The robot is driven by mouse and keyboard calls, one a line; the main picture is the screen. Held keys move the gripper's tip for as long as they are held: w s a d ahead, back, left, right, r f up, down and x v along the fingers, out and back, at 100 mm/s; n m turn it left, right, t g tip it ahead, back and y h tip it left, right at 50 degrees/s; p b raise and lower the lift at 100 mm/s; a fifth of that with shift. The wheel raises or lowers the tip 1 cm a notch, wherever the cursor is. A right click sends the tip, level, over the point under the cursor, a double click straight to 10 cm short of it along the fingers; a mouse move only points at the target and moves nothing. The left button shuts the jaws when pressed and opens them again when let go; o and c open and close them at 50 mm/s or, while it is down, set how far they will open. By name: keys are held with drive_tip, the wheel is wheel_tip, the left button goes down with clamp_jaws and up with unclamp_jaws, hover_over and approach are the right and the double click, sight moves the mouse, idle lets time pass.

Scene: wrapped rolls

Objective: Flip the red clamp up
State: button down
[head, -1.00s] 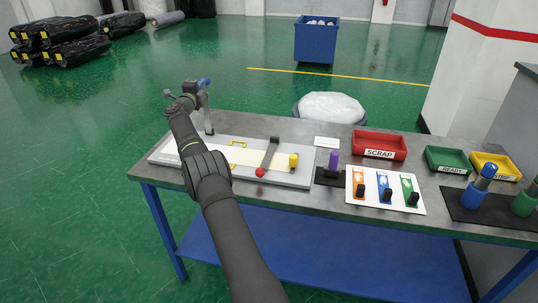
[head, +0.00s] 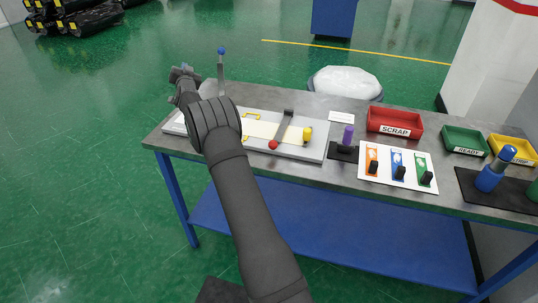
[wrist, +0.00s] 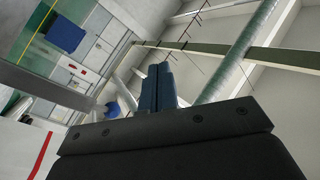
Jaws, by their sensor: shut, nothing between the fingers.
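The red clamp's knob (head: 273,145) is at the near edge of the pale fixture board (head: 311,152). A second lever with a blue knob (head: 221,51) stands upright at the board's left part. My gripper (head: 183,74) is left of the blue-knobbed lever, apart from the red clamp, and partly hidden behind my arm in the head view. In the wrist view its fingers (wrist: 157,88) are closed together and empty. A blue knob on a grey bar (wrist: 113,109) shows beside them there.
A yellow knob (head: 307,134) stands just right of the red clamp. Further right are a purple-topped tool (head: 348,137), a white switch panel (head: 398,168) and red (head: 394,119), green (head: 465,139) and yellow trays. My arm covers part of the board's left half.

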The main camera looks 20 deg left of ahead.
drive_tip(key=s+d+f+n+g, duration=0.1)
drive_tip(key=s+f+n+g, duration=0.1)
drive_tip(key=s+f+n, duration=0.3)
drive_tip(key=s+d+f+n+g+h, duration=0.1)
drive_tip(key=s+d+f+n+g, duration=0.1)
drive_tip(key=s+f+n, duration=0.3)
drive_tip(key=s+d+f+n+g+h, duration=0.1)
drive_tip(key=s+f+n+g, duration=0.3)
drive_tip(key=s+f+n, duration=0.2)
drive_tip(key=shift+s+d+n, duration=0.15)
drive_tip(key=shift+s+n, duration=0.1)
drive_tip(key=shift+n, duration=0.35)
drive_tip(key=s+d+f+n, duration=0.1)
drive_tip(key=s+d+f+n+h, duration=0.1)
drive_tip(key=d, duration=0.1)
drive_tip(key=s+d+f+n+g+h, duration=0.1)
drive_tip(key=s+d+n, duration=0.1)
drive_tip(key=shift+d+f, duration=0.1)
drive_tip(key=shift+f, duration=0.05)
drive_tip(key=s+d+r+n+t+h, duration=0.1)
drive_tip(key=d+n, duration=0.6)
drive_tip(key=d, duration=0.7)
drive_tip(key=s+d+r+n+t+h, duration=0.1)
drive_tip(key=s+d+n+t+h, duration=0.3)
drive_tip(key=d, duration=1.1)
drive_tip(key=shift+s+d+n+t+h, duration=0.25)
drive_tip(key=shift+n+t+h, duration=0.5)
drive_tip(key=shift+n, duration=0.85)
drive_tip(key=shift+w+f, duration=0.1)
